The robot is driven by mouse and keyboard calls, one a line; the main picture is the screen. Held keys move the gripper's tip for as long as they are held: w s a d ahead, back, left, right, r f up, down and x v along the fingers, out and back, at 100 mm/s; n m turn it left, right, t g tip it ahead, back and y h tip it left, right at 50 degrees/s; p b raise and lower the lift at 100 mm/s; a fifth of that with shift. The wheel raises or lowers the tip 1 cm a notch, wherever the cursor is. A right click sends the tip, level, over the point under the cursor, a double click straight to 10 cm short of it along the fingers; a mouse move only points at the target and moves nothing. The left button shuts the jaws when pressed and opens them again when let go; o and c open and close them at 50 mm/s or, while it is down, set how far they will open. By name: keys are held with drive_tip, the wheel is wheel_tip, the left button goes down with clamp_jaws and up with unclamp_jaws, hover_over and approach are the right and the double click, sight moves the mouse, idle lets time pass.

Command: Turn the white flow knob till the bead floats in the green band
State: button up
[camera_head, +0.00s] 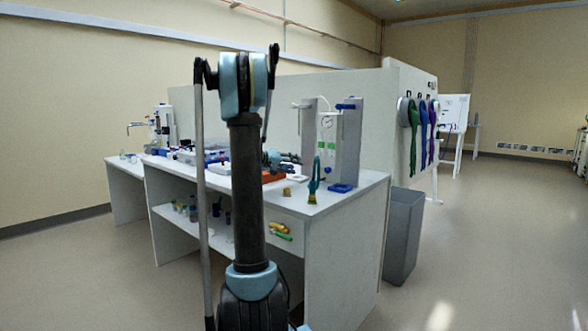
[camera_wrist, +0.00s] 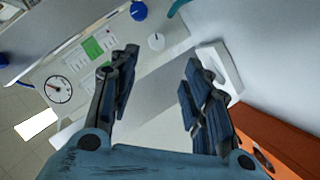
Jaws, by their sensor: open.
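The white flow knob (camera_wrist: 156,41) shows in the wrist view on a pale panel (camera_wrist: 150,62), just beyond my fingertips and between them in the picture. My gripper (camera_wrist: 161,58) is open and empty, its dark fingers spread wide, apart from the knob. A green patch (camera_wrist: 93,47) with pale strips around it lies left of the knob; I cannot make out the bead. A round dial gauge (camera_wrist: 58,89) sits farther left. In the head view the panel stands at the bench's right end, with its gauge (camera_head: 327,121) and green patches (camera_head: 331,146); the white knob is not distinct there.
A blue knob (camera_wrist: 138,10) sits close to the white one. A white bracket-like piece (camera_wrist: 222,68) and an orange object (camera_wrist: 275,140) lie right of my fingers. A teal-handled brush (camera_head: 314,183) stands on the bench before the panel. A grey bin (camera_head: 403,235) stands beside the bench.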

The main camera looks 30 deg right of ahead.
drive_tip(key=n, duration=0.1)
approach(316, 168)
drive_tip(key=shift+n+g+h, duration=0.3)
drive_tip(key=shift+h, duration=0.1)
drive_tip(key=x, duration=0.9)
drive_tip(key=shift+w+d+f, duration=0.1)
drive_tip(key=shift+w+f, duration=0.15)
drive_tip(key=shift+f, duration=0.15)
drive_tip(key=shift+c, duration=0.3)
clamp_jaws()
